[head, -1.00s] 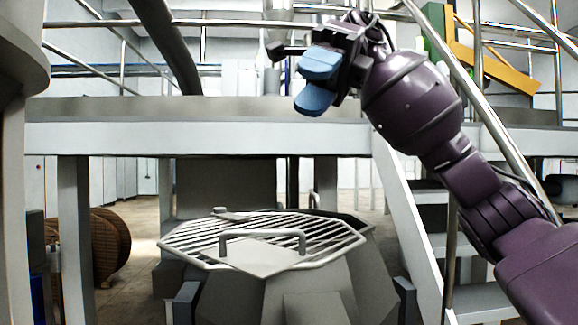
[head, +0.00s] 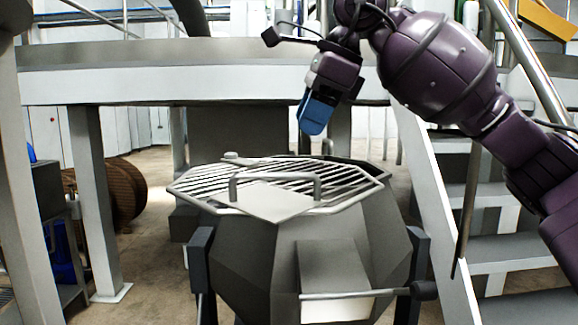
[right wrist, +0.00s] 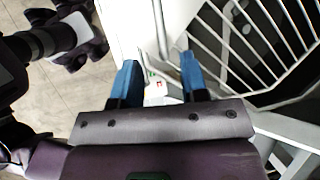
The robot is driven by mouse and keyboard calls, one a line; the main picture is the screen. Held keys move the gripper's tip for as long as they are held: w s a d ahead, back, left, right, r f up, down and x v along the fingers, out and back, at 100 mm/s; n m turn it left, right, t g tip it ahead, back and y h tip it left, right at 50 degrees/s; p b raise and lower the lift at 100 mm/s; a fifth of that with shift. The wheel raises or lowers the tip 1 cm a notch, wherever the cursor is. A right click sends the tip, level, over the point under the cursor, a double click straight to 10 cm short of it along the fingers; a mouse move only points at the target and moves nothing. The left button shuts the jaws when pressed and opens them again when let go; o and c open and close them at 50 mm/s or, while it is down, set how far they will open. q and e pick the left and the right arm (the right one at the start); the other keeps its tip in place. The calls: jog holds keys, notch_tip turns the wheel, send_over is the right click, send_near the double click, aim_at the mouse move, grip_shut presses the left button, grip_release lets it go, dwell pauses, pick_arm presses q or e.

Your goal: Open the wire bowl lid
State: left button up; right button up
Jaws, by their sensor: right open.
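The wire bowl lid (head: 345,186) is an octagonal grille with a flat plate and a raised bar handle (head: 275,178). It lies shut on top of the grey faceted bowl (head: 250,245) in the head view. My right gripper (head: 311,118) points down above the far right part of the lid, apart from it. In the right wrist view its two blue fingers (right wrist: 158,72) are spread, with nothing held between them. The lid's bars (right wrist: 250,40) show at the upper right there. My left gripper is not in view.
A grey raised platform (head: 200,85) runs behind the bowl. Stairs with a metal rail (head: 500,210) stand at the right. A brown spool (head: 120,190) sits at the back left. Dark posts (head: 200,260) flank the bowl.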

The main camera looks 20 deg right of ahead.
aim_at(288, 174)
jog(key=x, duration=0.9)
jog(key=shift+c, duration=0.4)
grip_shut()
